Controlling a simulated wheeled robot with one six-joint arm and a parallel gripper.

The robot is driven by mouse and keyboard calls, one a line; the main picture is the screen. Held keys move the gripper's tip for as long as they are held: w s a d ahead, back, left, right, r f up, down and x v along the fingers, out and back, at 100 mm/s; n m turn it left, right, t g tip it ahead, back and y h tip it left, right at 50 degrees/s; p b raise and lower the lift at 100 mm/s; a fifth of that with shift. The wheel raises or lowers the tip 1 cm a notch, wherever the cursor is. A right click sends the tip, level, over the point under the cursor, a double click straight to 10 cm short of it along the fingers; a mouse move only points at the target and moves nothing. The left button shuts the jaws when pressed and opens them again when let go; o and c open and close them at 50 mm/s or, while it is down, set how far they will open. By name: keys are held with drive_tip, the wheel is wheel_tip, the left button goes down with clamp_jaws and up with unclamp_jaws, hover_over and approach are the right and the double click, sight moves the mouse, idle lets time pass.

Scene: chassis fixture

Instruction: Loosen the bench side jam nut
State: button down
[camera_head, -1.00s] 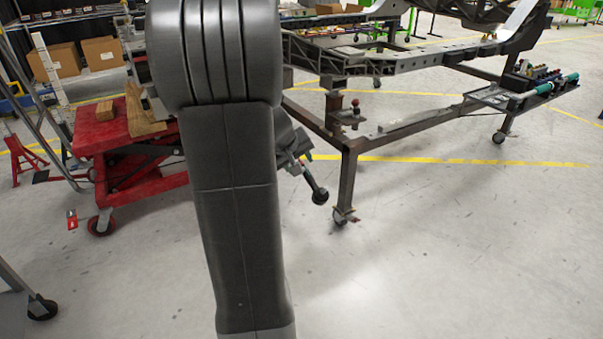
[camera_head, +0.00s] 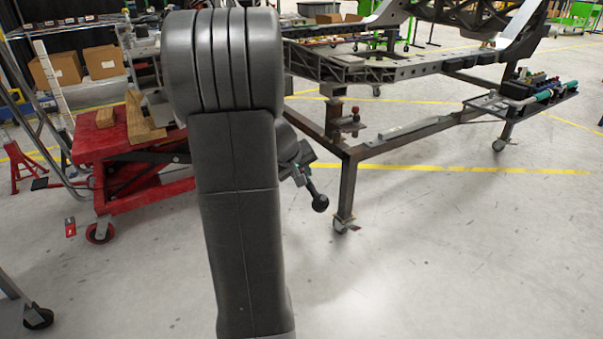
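The chassis fixture, a dark steel frame on casters (camera_head: 347,185), stands right of centre. A small upright post with dark red parts (camera_head: 355,115) rises from a plate near its front corner. The bench side jam nut cannot be made out at this size. My arm fills the centre and hides most of my gripper (camera_head: 303,176), which shows in part at the arm's right side.
A red lift cart (camera_head: 105,150) with wood blocks stands left of my arm. A tray with green cylinders (camera_head: 545,92) is on the fixture's far right. A caster (camera_head: 38,317) shows at lower left. The floor at front right is clear.

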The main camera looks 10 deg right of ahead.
drive_tip(key=shift+d+r+y+p, duration=0.1)
drive_tip(key=shift+r+y+p, duration=0.3)
drive_tip(key=shift+p, duration=2.7)
drive_tip(key=y+p, duration=0.1)
drive_tip(key=p, duration=0.2)
drive_tip(key=shift+d+n, duration=0.15)
drive_tip(key=shift+n, duration=0.15)
drive_tip(key=y+p, duration=0.2)
drive_tip(key=p, duration=0.1)
drive_tip(key=shift+w+d+f+g, duration=0.1)
drive_tip(key=shift+w+d+g, duration=0.05)
drive_tip(key=shift+g, duration=0.25)
drive_tip(key=shift+w+d+f+n+g+y, duration=0.1)
drive_tip(key=shift+d+n+g+y, duration=0.15)
drive_tip(key=shift+y, duration=0.5)
drive_tip(key=shift+d+f+n+g+y, duration=0.1)
drive_tip(key=shift+n+g+y, duration=0.25)
drive_tip(key=shift+y, duration=0.4)
drive_tip(key=y, duration=0.1)
drive_tip(key=g+y+p, duration=0.1)
drive_tip(key=shift+w+d+r+n+y, duration=0.1)
drive_tip(key=shift+d+n+y, duration=0.2)
drive_tip(key=shift+n, duration=0.1)
drive_tip(key=g+y+p, duration=0.1)
drive_tip(key=n+g+y+p, duration=0.1)
drive_tip(key=y, duration=0.1)
drive_tip(key=g+y+p, duration=0.1)
drive_tip(key=y, duration=0.1)
drive_tip(key=shift+w+d+f+n, duration=0.25)
drive_tip(key=shift+f+n, duration=0.15)
